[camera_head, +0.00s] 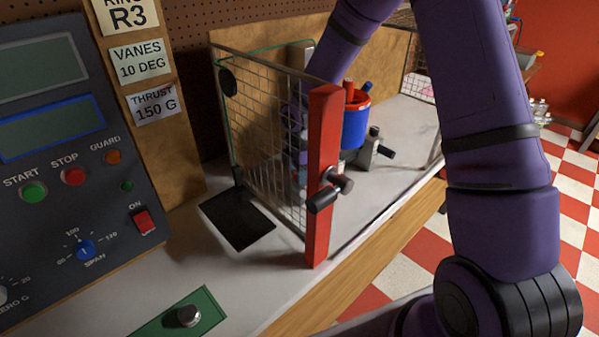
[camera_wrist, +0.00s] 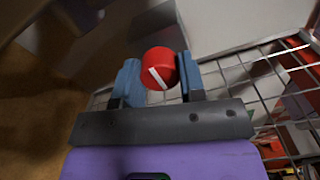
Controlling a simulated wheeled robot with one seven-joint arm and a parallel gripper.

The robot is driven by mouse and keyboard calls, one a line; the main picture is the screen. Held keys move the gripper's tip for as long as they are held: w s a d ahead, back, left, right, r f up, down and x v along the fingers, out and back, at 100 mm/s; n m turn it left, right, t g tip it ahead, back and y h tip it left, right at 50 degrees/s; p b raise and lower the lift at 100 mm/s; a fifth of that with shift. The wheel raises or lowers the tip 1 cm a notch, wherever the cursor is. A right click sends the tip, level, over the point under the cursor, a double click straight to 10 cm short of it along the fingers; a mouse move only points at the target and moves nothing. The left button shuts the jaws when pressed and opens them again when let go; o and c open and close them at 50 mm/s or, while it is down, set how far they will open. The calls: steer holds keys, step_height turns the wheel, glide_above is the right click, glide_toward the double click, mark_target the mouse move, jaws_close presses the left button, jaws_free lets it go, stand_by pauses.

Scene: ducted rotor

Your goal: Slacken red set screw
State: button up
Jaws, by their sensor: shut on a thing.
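The red set screw (camera_wrist: 158,66) shows in the wrist view as a round red knob with a white line across its face, slanted from upper left to lower right. My gripper (camera_wrist: 160,78) has its two blue fingers on either side of the knob and is shut on it. In the head view my arm reaches down behind the wire mesh guard, and the mesh and red post partly hide my gripper. The ducted rotor (camera_head: 355,125), a blue cylinder with a red rim, stands just right of the red post. I cannot make out the set screw in the head view.
The mesh guard (camera_head: 262,140) with its red post (camera_head: 322,190) and dark handle stands close by my gripper. A control panel (camera_head: 70,150) with buttons is at the left. A green plate with a knob (camera_head: 187,315) lies in front. The bench right of the rotor is partly clear.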

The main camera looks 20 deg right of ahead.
steer(key=o, duration=0.9)
steer(key=shift+o, duration=0.2)
steer(key=shift+r, duration=0.1)
step_height(320, 180, up, 11)
steer(key=shift+f, duration=0.2)
